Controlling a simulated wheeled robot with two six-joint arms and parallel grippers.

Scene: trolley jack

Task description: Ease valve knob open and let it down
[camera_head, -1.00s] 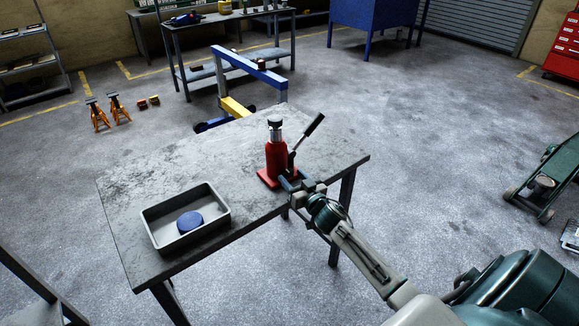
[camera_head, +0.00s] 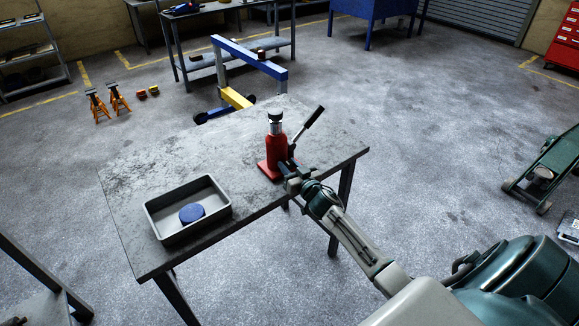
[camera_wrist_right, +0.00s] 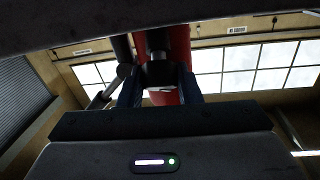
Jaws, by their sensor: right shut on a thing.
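A red bottle jack (camera_head: 276,152) stands upright on the table (camera_head: 140,165), with a silver ram and dark cap on top. Its black-gripped pump handle (camera_head: 313,118) slants up to the right. My right gripper (camera_head: 285,172) is low at the jack's near right side. In the right wrist view, its two dark blue fingers (camera_wrist_right: 160,92) are closed on a dark round part, the valve knob (camera_wrist_right: 160,68), with the red jack body behind it. In the head view the gripper hides the knob. My left gripper is out of view.
A grey tray (camera_head: 158,226) with a blue disc (camera_head: 191,213) lies on the table's near left. The table between tray and jack is clear. A blue and yellow hoist (camera_head: 250,62) stands behind the table. A green trolley jack (camera_head: 545,172) is on the floor at right.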

